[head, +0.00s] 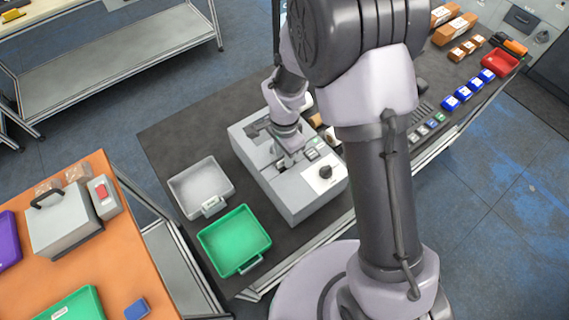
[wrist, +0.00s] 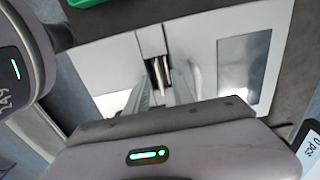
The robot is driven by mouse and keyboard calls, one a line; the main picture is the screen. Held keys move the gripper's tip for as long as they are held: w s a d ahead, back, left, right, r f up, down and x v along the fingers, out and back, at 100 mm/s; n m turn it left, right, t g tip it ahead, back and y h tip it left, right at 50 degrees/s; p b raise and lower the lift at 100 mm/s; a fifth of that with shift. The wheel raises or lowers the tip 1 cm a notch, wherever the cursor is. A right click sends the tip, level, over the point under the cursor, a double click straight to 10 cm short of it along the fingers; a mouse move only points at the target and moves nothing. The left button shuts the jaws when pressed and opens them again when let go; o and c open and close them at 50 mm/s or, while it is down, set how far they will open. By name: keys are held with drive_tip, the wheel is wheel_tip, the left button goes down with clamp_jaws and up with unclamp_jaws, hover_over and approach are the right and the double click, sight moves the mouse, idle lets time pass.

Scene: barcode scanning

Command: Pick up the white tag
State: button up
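A grey box-shaped machine (head: 295,190) stands on the dark worktable. My gripper (head: 287,162) points down over its top. In the wrist view, my gripper (wrist: 168,78) shows two pale fingers with a gap between them, so it is open. A small dark slot in the machine's light top (wrist: 205,40) lies between and beyond the fingertips. A thin white upright piece (wrist: 160,72), which looks like the white tag, shows in that slot. I cannot tell whether the fingers touch it. In the head view my arm and gripper hide this spot.
A grey tray (head: 201,187) and a green tray (head: 234,240) stand left of the machine. Blue boxes (head: 463,93), a red bin (head: 499,62) and cardboard boxes (head: 454,28) stand at the far right. An orange table (head: 60,275) is at the lower left.

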drive_tip(key=shift+f, duration=0.25)
drive_tip(key=shift+c, duration=0.2)
clamp_jaws()
idle(1.1)
